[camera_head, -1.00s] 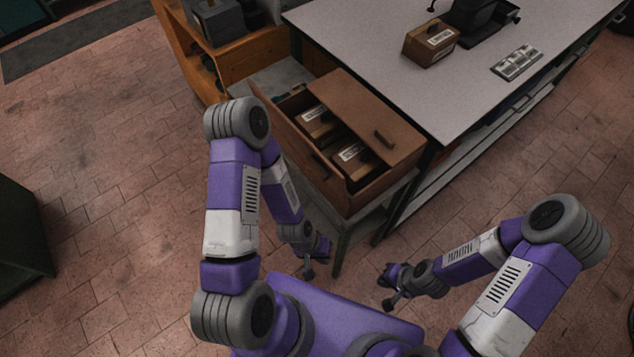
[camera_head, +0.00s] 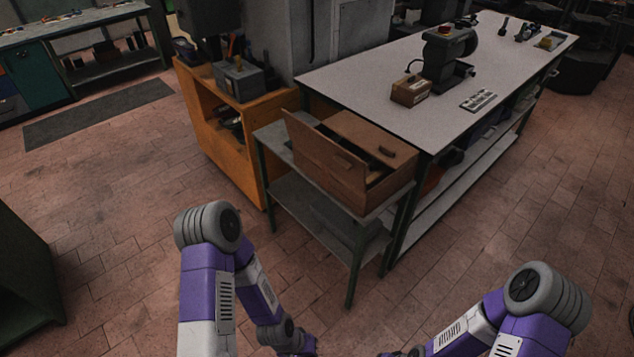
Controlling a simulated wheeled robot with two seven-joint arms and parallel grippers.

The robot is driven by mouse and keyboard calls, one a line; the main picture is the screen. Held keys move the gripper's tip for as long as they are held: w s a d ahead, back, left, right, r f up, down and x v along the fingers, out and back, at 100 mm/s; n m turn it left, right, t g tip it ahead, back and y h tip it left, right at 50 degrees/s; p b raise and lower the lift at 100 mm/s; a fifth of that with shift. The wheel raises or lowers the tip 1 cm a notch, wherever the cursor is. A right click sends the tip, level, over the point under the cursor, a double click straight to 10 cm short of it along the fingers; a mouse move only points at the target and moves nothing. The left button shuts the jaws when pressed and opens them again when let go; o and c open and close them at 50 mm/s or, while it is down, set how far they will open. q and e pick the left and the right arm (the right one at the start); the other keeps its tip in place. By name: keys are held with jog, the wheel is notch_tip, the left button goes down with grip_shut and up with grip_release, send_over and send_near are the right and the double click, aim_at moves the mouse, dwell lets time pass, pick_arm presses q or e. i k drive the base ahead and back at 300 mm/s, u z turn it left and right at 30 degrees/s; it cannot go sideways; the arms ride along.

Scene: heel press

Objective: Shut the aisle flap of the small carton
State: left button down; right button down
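The small carton (camera_head: 391,186) is a brown box on a small grey side table, left of the long bench. Its bench-side flap (camera_head: 362,133) lies flat over the far part of the top and bears a dark handle. Its aisle flap (camera_head: 318,153) stands raised on the near left side, with a handle on its outer face. A dark gap shows between the two flaps, and the raised flap hides most of the inside. My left gripper (camera_head: 306,346) and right gripper (camera_head: 388,354) are cut off at the bottom edge, well apart from the carton; their fingers are hidden.
The side table (camera_head: 271,137) has bare top left of the carton. An orange cabinet (camera_head: 223,145) stands behind it. The long bench (camera_head: 360,85) holds a small brown box (camera_head: 409,91) and a dark press (camera_head: 446,55). The floor in front is open.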

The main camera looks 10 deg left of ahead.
aim_at(351, 168)
jog(key=u, duration=0.65)
jog(key=i, duration=0.55)
jog(key=u, duration=0.05)
